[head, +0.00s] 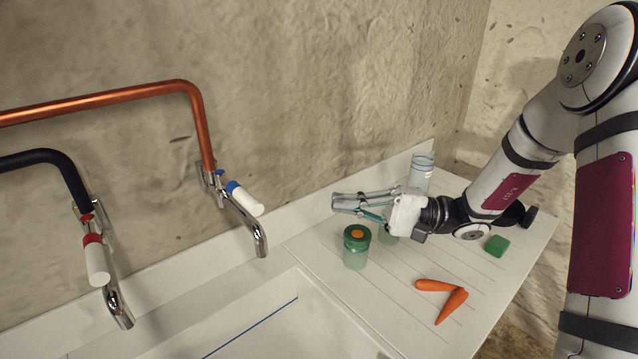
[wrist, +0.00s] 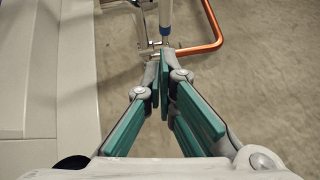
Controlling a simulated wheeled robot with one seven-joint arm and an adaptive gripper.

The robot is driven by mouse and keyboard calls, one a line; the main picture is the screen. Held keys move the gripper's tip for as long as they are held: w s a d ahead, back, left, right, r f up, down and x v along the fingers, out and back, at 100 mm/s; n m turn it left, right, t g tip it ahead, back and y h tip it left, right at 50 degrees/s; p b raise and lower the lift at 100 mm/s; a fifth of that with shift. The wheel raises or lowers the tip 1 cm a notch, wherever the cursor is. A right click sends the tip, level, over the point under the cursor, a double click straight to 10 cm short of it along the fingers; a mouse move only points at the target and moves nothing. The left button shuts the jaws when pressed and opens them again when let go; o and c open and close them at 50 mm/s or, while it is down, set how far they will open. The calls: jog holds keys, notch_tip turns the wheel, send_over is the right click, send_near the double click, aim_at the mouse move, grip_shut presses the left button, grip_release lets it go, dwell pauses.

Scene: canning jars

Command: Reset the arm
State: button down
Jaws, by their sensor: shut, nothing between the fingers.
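My gripper (head: 336,203) is shut and empty in the head view. It is held above the drainboard, pointing left toward the taps, near the green-lidded jar and the wall-side jar. In the wrist view my gripper (wrist: 160,75) shows its teal finger pads converging to closed tips with nothing between them. My arm reaches in from the right of the head view.
A jar with a green lid (head: 356,250) stands left below my gripper. A clear jar (head: 421,170) stands behind it. Two carrots (head: 450,303) and a green block (head: 497,245) lie on the drainboard (head: 390,320). Taps (head: 250,215) and a sink (head: 270,335) are left.

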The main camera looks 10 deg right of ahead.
jog(key=s+a+r+n+g+h, duration=0.1)
jog(key=s+n+g+h, duration=0.1)
jog(key=s+h, duration=0.45)
jog(key=s+a+n+g+h, duration=0.1)
jog(key=s+a+g+h, duration=0.2)
jog(key=s, duration=0.6)
jog(key=s+d+r+t+h, duration=0.2)
jog(key=s+d+t+h, duration=0.1)
jog(key=d+t+h, duration=0.1)
jog(key=s+d+r+t+h, duration=0.3)
jog(key=d+h, duration=0.3)
jog(key=d, duration=0.3)
jog(key=shift+s+t, duration=0.6)
jog(key=shift+d, duration=0.1)
